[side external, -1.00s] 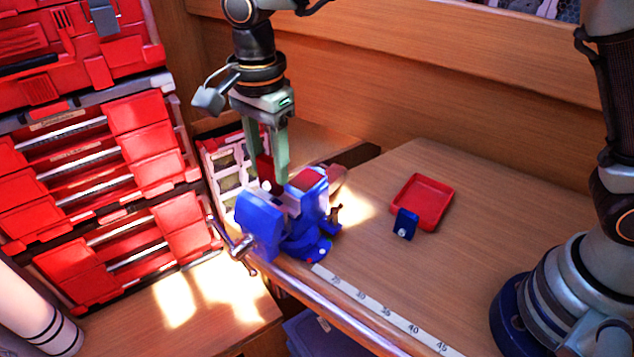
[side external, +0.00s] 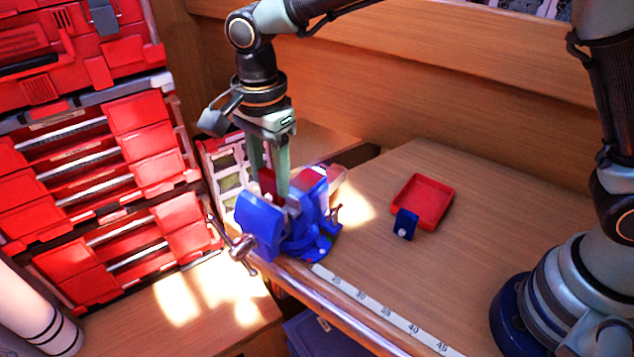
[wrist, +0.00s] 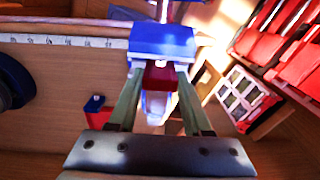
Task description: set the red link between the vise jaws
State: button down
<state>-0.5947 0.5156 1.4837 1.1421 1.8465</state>
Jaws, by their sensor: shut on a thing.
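The red link (side external: 268,181) is between the two green fingers of my gripper (side external: 271,188), which are shut on it. The blue vise (side external: 262,222) stands at the left corner of the bench. The link is upright just above the vise's jaws, at the gap between them. Its lower end is hidden by the front jaw, so I cannot tell how deep it sits or whether it touches. In the wrist view the link (wrist: 158,76) shows dark red between my fingertips (wrist: 159,72), against the blue vise (wrist: 163,42).
A red tray (side external: 447,205) lies on the bench to the right, with a small blue block (side external: 401,226) at its near side. A scale strip (side external: 385,314) runs along the front edge. Red drawers (side external: 140,120) stand at left, and a pale rack (side external: 226,160) is behind the vise. The bench middle is clear.

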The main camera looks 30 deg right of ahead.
jog(key=shift+f, duration=0.2)
jog(key=shift+c, duration=1.3)
grip_release()
jog(key=shift+r, duration=3.05)
notch_tip(320, 180, up, 12)
